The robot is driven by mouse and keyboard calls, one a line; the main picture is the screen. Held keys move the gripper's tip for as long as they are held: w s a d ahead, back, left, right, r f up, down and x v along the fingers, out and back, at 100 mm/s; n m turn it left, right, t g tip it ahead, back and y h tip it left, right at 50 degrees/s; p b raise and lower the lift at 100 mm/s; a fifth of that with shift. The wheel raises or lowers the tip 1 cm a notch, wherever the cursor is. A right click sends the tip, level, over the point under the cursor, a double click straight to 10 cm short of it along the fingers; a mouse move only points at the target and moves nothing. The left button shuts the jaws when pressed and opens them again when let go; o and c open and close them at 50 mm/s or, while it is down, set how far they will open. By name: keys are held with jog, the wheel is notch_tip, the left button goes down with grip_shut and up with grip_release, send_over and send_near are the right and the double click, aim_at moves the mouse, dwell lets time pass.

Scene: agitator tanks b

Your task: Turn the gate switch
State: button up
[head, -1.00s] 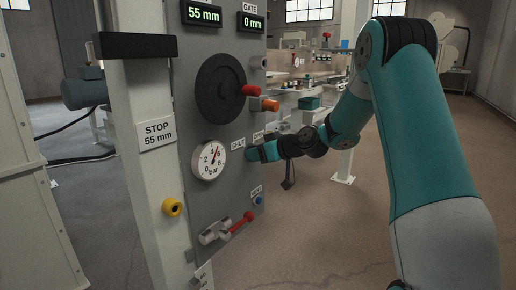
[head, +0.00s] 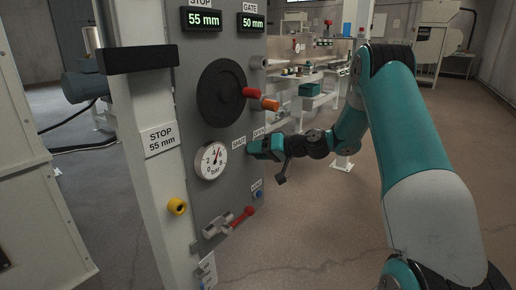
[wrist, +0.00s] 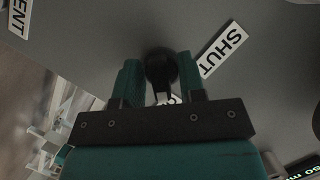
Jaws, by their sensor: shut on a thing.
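The gate switch (wrist: 160,68) is a dark round knob on the grey panel (head: 210,150), seen between my fingers in the wrist view. My gripper (wrist: 158,80) is shut on it, one teal finger on each side. A SHUT label (wrist: 222,50) lies beside the knob. In the head view my gripper (head: 252,148) reaches the panel's right side, by the SHUT and OPEN labels, and hides the switch. The gate display (head: 252,22) reads 50 mm and the stop display (head: 202,18) reads 55 mm.
The panel also holds a black handwheel (head: 221,92) with a red knob, an orange knob (head: 270,104), a pressure gauge (head: 211,161) and a red lever (head: 242,218) below. A yellow knob (head: 177,206) sits on the white post. Open floor lies to the right.

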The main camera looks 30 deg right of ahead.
dwell(0.5)
jog(key=o, duration=0.6)
jog(key=shift+d, duration=0.1)
jog(key=shift+c, duration=0.2)
jog(key=p+v, duration=0.2)
jog(key=v, duration=1.5)
jog(key=shift+d, duration=0.2)
jog(key=shift+s, duration=0.1)
